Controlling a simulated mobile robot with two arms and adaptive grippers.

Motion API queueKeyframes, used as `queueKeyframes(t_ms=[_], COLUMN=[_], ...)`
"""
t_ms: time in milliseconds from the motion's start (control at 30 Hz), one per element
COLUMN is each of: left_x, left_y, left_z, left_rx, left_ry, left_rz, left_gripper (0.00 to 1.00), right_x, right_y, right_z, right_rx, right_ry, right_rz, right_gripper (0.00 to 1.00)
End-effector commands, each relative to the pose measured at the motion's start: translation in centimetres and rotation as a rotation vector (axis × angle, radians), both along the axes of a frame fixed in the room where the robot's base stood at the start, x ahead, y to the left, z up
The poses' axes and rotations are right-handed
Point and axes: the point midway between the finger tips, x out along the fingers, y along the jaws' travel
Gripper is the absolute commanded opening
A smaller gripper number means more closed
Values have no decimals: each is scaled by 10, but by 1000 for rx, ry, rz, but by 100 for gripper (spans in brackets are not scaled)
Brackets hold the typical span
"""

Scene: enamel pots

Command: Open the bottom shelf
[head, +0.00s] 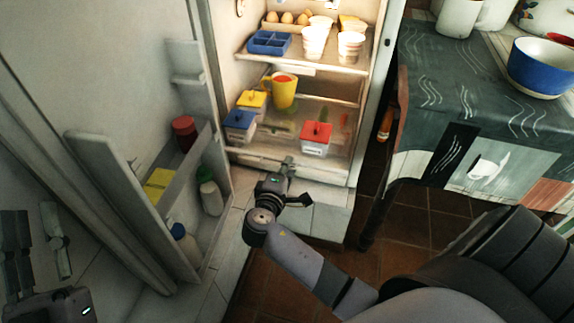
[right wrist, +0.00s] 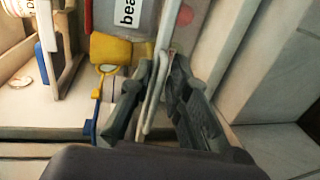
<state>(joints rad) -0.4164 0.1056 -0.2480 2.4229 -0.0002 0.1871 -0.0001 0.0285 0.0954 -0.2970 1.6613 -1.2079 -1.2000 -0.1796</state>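The open fridge has a bottom shelf or drawer with a pale front edge (head: 262,160). My right gripper (head: 291,181) is at this front edge, near its middle. In the right wrist view its two dark fingers (right wrist: 165,85) stand apart on either side of a thin pale bar (right wrist: 153,95). Whether they touch the bar I cannot tell. My left gripper (head: 38,240) is open and empty at the lower left, in front of the fridge door (head: 110,190).
On the bottom level stand a yellow mug (head: 284,93), a blue-lidded box (head: 240,121) and a red-lidded box (head: 316,138). The swung-out door holds bottles (head: 210,193) at the left. A draped counter (head: 470,90) stands at the right.

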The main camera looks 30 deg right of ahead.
Motion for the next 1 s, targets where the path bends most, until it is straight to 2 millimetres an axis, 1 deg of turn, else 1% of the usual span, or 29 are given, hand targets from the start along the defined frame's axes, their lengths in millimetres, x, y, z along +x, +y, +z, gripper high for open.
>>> queueKeyframes(t_ms=[33, 167, 200, 400, 500, 567, 667, 900, 1000], left_x=[0, 0, 0, 0, 0, 0, 0, 0, 0], left_y=[0, 0, 0, 0, 0, 0, 0, 0, 0], left_z=[-1, -1, -1, 0, 1, 1, 1, 1, 0], left_rx=[0, 0, 0, -1, -1, -1, -1, 0, -1], left_ry=[0, 0, 0, -3, -4, -4, -3, -3, -2], left_rz=[0, 0, 0, -1, -1, -1, -1, -1, 0], left_gripper=[28, 28, 28, 28, 28, 28, 28, 28, 28], right_x=[-2, -2, -1, -1, -3, -7, -19, -52, -63], right_y=[0, 0, 0, -1, 3, 9, 22, 60, 73], right_z=[-6, -5, -4, -1, -1, 1, 4, 14, 18], right_rx=[5, 3, 3, 0, 0, 1, 3, 4, 4], right_ry=[13, 10, 8, 3, 3, 2, 4, 6, 6], right_rz=[-1, -1, -1, -1, 0, 2, 1, 1, -1], right_gripper=[17, 26, 26, 26, 26, 26, 26, 26, 26])
